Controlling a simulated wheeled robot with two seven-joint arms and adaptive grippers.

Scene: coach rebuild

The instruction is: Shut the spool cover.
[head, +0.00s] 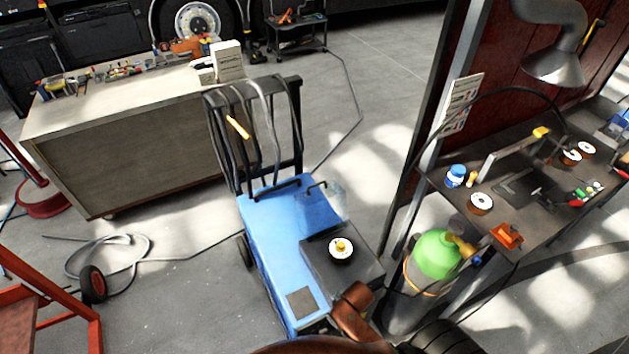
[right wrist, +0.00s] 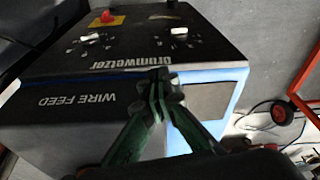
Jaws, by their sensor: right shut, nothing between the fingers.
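The blue welding machine (head: 262,240) stands on the floor in the middle of the head view. Its spool cover (head: 322,208), a see-through bluish panel, stands raised behind the wire spool (head: 341,251). The white and yellow spool sits exposed on the dark spool bay (head: 318,268). In the right wrist view, my right gripper (right wrist: 160,80) is shut and empty, its green fingers in front of the machine's front panel (right wrist: 110,98) marked WIRE FEED. Whether the fingertips touch the panel I cannot tell. My left gripper is not in view.
A dark workbench (head: 530,195) with spools and tools stands at the right. A green gas cylinder (head: 435,255) stands close to the machine's right side. A tool-covered cabinet (head: 125,135) stands behind left.

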